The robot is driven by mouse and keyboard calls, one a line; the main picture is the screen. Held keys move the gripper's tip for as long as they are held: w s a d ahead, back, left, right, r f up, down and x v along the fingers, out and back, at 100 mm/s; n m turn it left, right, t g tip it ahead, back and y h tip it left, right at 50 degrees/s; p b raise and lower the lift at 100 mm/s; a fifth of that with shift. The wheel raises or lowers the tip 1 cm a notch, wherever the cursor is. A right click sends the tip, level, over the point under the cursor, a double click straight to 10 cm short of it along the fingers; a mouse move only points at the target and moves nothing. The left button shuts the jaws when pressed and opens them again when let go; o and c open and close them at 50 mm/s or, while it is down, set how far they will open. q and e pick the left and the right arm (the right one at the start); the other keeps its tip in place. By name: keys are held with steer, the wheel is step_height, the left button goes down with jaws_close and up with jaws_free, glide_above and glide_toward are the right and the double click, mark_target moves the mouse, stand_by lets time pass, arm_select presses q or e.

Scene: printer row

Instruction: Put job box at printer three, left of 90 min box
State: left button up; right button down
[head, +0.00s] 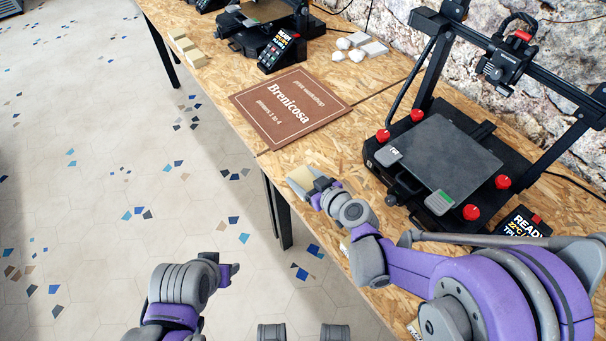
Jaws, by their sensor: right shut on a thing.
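My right gripper (314,192) is shut on a small pale tan box (301,178), likely the job box, at the front edge of the table. The gripper hides part of the box, and I cannot tell whether it touches the tabletop. A large black printer (437,164) with red knobs stands to the right of the gripper; its number is not readable. My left gripper (226,271) is over the floor, off the table, and its jaws are unclear. I cannot make out any box marked 90 min.
A brown Brenicosa sign (290,107) lies on the wooden table (222,75). Several tan boxes (187,50) lie at the far left edge. A second printer (262,28) with a screen stands behind, near white pieces (352,42). A black READY display (522,223) is at the right.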

mark_target(303, 177)
steer(key=shift+f+b, duration=0.45)
steer(key=shift+f, duration=0.2)
stand_by(0.3)
jaws_free()
step_height(303, 177, up, 10)
steer(key=p, duration=0.2)
steer(key=shift+p, duration=0.4)
